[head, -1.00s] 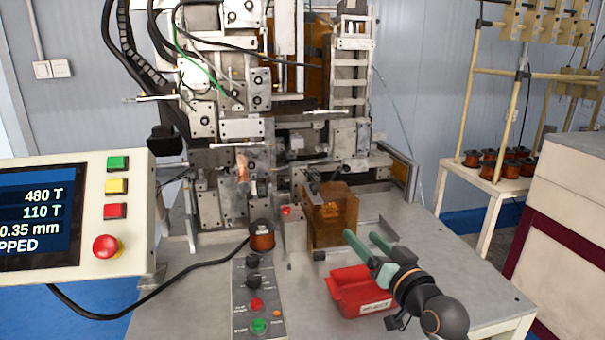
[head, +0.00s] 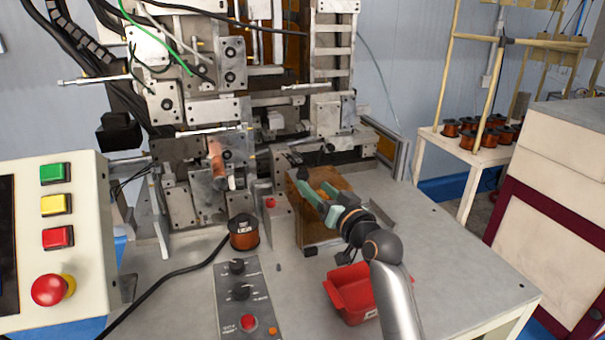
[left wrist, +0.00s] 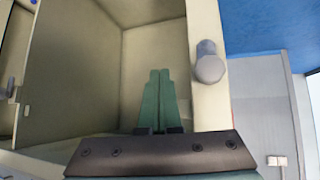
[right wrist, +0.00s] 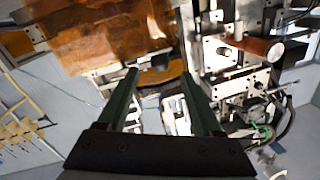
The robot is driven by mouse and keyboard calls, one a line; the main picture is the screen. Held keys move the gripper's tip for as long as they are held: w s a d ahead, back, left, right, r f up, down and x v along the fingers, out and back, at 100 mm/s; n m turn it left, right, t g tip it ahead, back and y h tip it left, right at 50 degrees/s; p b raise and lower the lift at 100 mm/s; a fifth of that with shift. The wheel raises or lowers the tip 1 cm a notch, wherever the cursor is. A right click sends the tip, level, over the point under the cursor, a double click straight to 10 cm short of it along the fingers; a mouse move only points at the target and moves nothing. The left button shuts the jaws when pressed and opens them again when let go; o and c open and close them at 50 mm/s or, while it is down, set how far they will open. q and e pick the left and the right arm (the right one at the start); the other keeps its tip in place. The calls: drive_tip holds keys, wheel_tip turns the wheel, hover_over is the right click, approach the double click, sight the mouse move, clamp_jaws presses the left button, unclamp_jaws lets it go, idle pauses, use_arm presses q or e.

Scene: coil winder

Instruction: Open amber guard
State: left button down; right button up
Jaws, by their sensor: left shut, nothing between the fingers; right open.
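The amber guard (head: 310,230) is a see-through orange-brown box on the bench, in front of the winding machine. My right gripper (head: 309,194) is open at its upper part, with the fingers over the guard; contact cannot be told. In the right wrist view an amber sheet (right wrist: 105,40) fills the upper left. A small dark knob (right wrist: 160,62) shows just beyond and between the open fingertips (right wrist: 159,76). My left gripper (left wrist: 160,74) is shut and empty, in front of a beige cabinet interior; it is outside the head view.
A red bin (head: 352,290) stands below my right arm. A copper spool (head: 244,232) and a button panel (head: 245,300) are left of the guard. The machine (head: 215,110) rises behind. A control box (head: 85,270) stands at the left. The bench's right side (head: 460,255) is clear.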

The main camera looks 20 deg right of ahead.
sight(306, 179)
drive_tip(key=shift+w+a+p, duration=0.1)
drive_tip(key=shift+w+a, duration=0.15)
drive_tip(key=shift+w, duration=0.9)
drive_tip(key=shift+w+a+p, duration=0.15)
drive_tip(key=shift+w+a, duration=0.05)
drive_tip(key=shift+w, duration=0.95)
drive_tip(key=shift+w+a+p, duration=0.1)
drive_tip(key=shift+w+a, duration=0.15)
drive_tip(key=shift+w, duration=0.9)
clamp_jaws()
